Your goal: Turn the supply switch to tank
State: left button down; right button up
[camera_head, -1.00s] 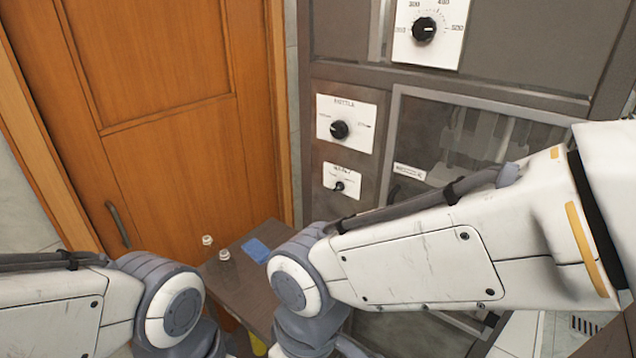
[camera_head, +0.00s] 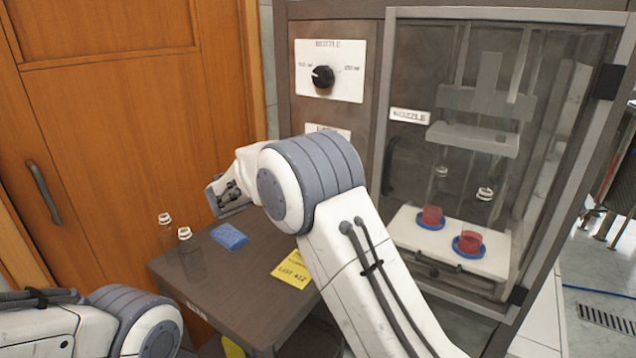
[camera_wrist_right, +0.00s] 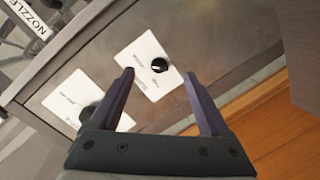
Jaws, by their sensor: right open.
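The supply switch is a small black knob (camera_wrist_right: 160,65) on a white plate (camera_wrist_right: 137,62) in the right wrist view; its lettering is too small to read. In the head view my right arm hides most of this plate, and only its top edge (camera_head: 328,130) shows. My right gripper (camera_wrist_right: 158,75) is open, with the small knob appearing between its two fingertips. I cannot tell how far the tips are from it. In the head view that gripper (camera_head: 229,196) is partly seen left of my arm. My left gripper is out of view.
A glass-fronted cabinet (camera_head: 392,100) stands to the right.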

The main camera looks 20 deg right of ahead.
pick_arm(q)
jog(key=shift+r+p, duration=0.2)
jog(key=shift+p, duration=0.6)
pick_arm(e)
jog(key=w+d+t+h, duration=0.1)
jog(key=w+d, duration=0.7)
jog(key=w, duration=0.1)
jog(key=shift+w+d+f+m, duration=0.3)
jog(key=shift+w+d, duration=0.1)
